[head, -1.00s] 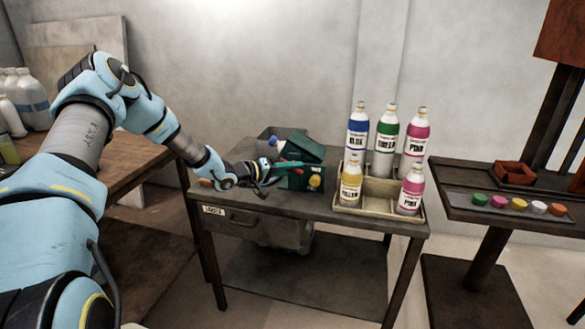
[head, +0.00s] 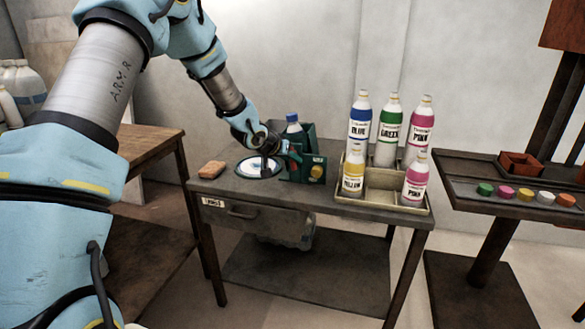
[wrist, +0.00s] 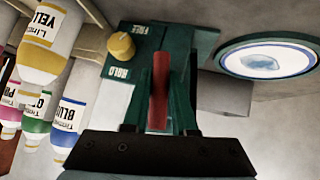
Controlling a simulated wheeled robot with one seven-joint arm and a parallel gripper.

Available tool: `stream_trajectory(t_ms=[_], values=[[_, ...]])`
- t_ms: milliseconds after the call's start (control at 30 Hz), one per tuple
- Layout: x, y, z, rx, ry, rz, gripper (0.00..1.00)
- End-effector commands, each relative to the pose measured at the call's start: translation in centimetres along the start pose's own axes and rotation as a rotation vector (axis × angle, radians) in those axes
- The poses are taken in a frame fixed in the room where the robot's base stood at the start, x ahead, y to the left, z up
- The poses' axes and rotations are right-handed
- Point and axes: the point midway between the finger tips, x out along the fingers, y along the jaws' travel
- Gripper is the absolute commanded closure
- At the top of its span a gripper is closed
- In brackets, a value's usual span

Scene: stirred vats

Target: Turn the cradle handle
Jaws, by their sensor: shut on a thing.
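The green cradle (head: 317,160) stands on the dark table, with a yellow knob (head: 317,171) on its front. A blue-capped bottle (head: 292,123) shows upright at the cradle; its lower part is hidden. My gripper (head: 291,155) is at the cradle's left side. In the wrist view, the red cradle handle (wrist: 159,88) lies between the fingers of my gripper (wrist: 160,72), which is shut on it. The yellow knob also shows there (wrist: 121,46), beside the words FREE and one that looks like HOLD.
A round white plate (head: 251,168) with a dark rim and an orange sponge (head: 212,169) lie left of the cradle. A crate (head: 378,198) with several labelled bottles stands close on the right. Farther right is a stand (head: 500,201) with coloured caps.

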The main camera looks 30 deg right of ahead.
Motion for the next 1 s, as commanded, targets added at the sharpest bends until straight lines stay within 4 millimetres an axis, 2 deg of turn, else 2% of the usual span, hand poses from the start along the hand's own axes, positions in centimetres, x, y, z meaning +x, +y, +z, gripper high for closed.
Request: stream_trajectory(t_ms=[400, 933, 967, 1000], values=[[0.18, -0.01, 0.09, 0.133, -0.033, -0.121, 1.00], [0.02, -0.03, -0.08, 0.150, -0.038, -0.136, 1.00], [0.02, -0.03, -0.08, 0.150, -0.038, -0.136, 0.73], [0.02, -0.03, -0.08, 0.150, -0.038, -0.136, 0.69]])
